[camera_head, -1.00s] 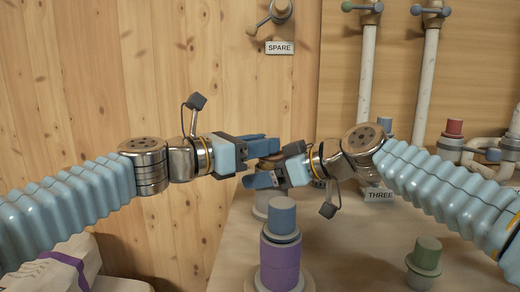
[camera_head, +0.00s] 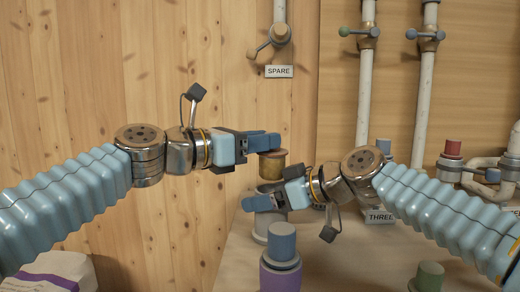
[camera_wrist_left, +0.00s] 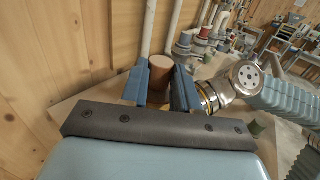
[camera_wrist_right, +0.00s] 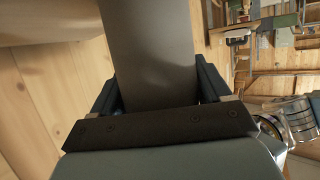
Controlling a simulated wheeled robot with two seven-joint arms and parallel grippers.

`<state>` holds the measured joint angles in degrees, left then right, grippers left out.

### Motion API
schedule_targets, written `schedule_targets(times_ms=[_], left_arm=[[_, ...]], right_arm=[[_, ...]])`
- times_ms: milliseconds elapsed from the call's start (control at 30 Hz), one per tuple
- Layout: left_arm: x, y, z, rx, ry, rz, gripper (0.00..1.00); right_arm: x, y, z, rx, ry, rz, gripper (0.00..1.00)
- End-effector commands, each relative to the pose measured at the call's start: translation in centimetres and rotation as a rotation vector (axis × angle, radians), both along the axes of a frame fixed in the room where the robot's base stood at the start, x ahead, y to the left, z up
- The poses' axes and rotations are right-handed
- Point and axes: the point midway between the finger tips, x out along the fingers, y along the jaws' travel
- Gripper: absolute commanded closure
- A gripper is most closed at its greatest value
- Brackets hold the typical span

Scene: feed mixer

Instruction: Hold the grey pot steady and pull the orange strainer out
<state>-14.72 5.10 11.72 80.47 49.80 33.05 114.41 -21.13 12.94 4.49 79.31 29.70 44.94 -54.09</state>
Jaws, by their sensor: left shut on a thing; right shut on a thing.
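The orange strainer (camera_head: 272,167), a brownish-orange cylinder, is upright between the fingers of my left gripper (camera_head: 268,143), which is shut on it. Its round top also shows in the left wrist view (camera_wrist_left: 161,66). The grey pot (camera_head: 262,229) stands below it on the bench. My right gripper (camera_head: 263,201) is shut on the pot near its top. In the right wrist view the pot's grey wall (camera_wrist_right: 150,50) fills the space between the fingers. The right gripper hides the pot's rim, so I cannot tell whether the strainer's lower end is clear of it.
A purple container with a blue top (camera_head: 281,262) stands close in front of the pot. A green-topped piece (camera_head: 429,276) stands at front right. Pipes with valve handles (camera_head: 365,60) run up the back wall. A SPARE label (camera_head: 279,71) hangs behind the grippers.

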Motion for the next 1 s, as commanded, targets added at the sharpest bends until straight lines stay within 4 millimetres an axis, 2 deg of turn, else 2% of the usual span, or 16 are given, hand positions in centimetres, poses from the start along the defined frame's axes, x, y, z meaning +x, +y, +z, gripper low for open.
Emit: schedule_targets(times_ms=[267, 300, 400, 733, 867, 1000], left_arm=[[0.0, 0.1, 0.1, 0.001, -0.001, 0.002, 1.0], [0.0, 0.1, 0.1, 0.001, -0.001, 0.002, 1.0], [0.1, 0.1, 0.1, 0.001, -0.001, 0.002, 1.0], [0.1, 0.1, 0.1, 0.0, 0.0, 0.003, 1.0], [0.1, 0.1, 0.1, 0.001, -0.001, 0.003, 1.0], [0.1, 0.1, 0.1, 0.001, -0.001, 0.003, 1.0]], right_arm=[[0.0, 0.0, 0.0, -0.001, 0.0, 0.0, 0.68], [0.0, 0.0, 0.0, -0.001, 0.0, 0.0, 0.17], [0.0, 0.0, 0.0, -0.001, 0.0, 0.0, 0.02], [-0.3, -0.5, 0.3, 0.001, -0.001, -0.001, 0.0], [-1.2, -2.3, 1.1, 0.001, -0.002, -0.003, 0.0], [-2.7, -5.0, 2.4, 0.001, -0.003, -0.005, 0.0]])
